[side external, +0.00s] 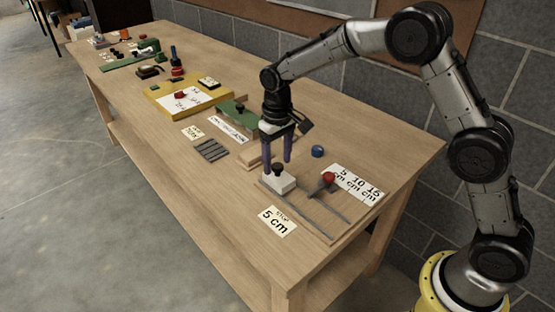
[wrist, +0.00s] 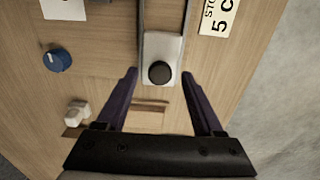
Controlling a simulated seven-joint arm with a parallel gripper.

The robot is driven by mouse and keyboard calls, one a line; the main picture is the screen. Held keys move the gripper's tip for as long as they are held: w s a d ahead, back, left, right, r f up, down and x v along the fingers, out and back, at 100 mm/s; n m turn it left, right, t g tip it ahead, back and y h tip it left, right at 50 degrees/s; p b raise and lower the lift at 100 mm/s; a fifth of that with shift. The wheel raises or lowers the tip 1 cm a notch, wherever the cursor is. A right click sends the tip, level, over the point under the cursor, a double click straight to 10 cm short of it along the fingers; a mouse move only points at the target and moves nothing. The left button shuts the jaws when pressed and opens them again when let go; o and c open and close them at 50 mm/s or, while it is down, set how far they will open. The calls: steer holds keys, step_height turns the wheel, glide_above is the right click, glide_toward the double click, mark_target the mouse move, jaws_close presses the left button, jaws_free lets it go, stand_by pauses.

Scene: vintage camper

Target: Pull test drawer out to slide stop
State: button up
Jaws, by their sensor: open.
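The test drawer looks to be a small white block (side external: 281,184) with a black knob on top, at the left end of a pair of grey rails (side external: 318,207). In the wrist view the white block (wrist: 158,48) shows with its round black knob (wrist: 160,72). My gripper (side external: 277,169) points down over it with purple fingers. In the wrist view my open gripper (wrist: 160,73) has one finger on each side of the knob, with gaps visible. I cannot tell the fingertips' exact height.
A "5 cm" stop card (side external: 278,221) lies in front of the rails and a "5 10 15 cm" card (side external: 353,184) behind. A blue knob (side external: 317,151) is behind the drawer. A green device (side external: 240,115) and yellow board (side external: 185,95) stand farther left. The front table edge is clear.

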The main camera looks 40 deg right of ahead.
steer(key=shift+f, duration=0.2)
jaws_close()
stand_by(0.3)
steer(key=shift+r, duration=0.1)
stand_by(1.0)
